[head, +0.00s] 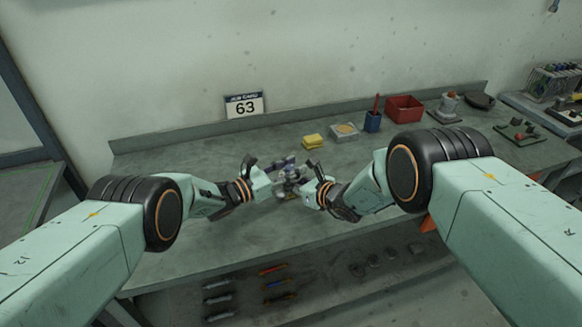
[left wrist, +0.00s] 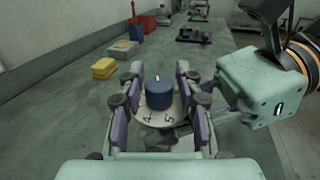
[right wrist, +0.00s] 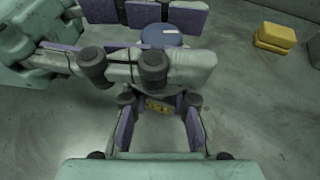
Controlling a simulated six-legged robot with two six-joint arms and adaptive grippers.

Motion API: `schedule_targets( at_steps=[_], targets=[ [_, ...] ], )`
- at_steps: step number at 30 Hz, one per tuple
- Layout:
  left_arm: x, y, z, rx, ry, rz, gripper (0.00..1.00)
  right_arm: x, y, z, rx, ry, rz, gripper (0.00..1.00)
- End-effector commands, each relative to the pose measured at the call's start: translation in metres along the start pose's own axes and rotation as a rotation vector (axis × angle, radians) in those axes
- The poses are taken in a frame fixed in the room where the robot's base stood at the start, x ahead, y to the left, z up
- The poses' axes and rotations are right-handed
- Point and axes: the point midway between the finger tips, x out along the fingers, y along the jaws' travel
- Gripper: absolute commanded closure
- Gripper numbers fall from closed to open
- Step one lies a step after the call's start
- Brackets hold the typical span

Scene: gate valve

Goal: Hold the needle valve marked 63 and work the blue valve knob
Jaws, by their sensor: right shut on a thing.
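The needle valve (head: 289,181) is on the bench between my two grippers. Its blue knob (left wrist: 158,95), with a white mark on top, sits above a pale numbered dial (left wrist: 150,117). My left gripper (left wrist: 160,88) is open, with its fingers on either side of the knob and gaps visible. The knob also shows in the right wrist view (right wrist: 162,36), near the left gripper's fingers. My right gripper (right wrist: 158,112) is shut on the valve's body, lower down. A yellow tag (right wrist: 157,105) shows between its fingers. Much of the body is hidden by the grippers.
A yellow block (head: 313,141), a grey box (head: 344,132), a blue cup (head: 373,122) and a red bin (head: 404,108) stand behind the valve to the right. The bench left of the grippers is clear.

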Motion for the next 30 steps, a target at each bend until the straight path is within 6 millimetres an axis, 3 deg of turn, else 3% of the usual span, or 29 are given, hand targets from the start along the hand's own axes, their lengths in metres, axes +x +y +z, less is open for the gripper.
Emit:
schedule_targets(
  at_steps=[11, 20, 30],
  targets=[
    [0.0001, -0.0006, -0.0002, 0.0, 0.0, -0.002, 1.0, -0.0004, 0.0014, -0.0052, 0.002, 0.01, 0.001, 1.0],
    [0.0019, -0.0018, 0.0011, -0.003, -0.006, 0.033, 1.0, -0.0003, 0.0013, -0.0052, 0.003, 0.01, 0.0, 1.0],
    [0.003, -0.0033, 0.0014, -0.003, -0.006, 0.21, 1.0, -0.0002, 0.0015, -0.0051, 0.003, 0.01, 0.001, 1.0]
  ],
)
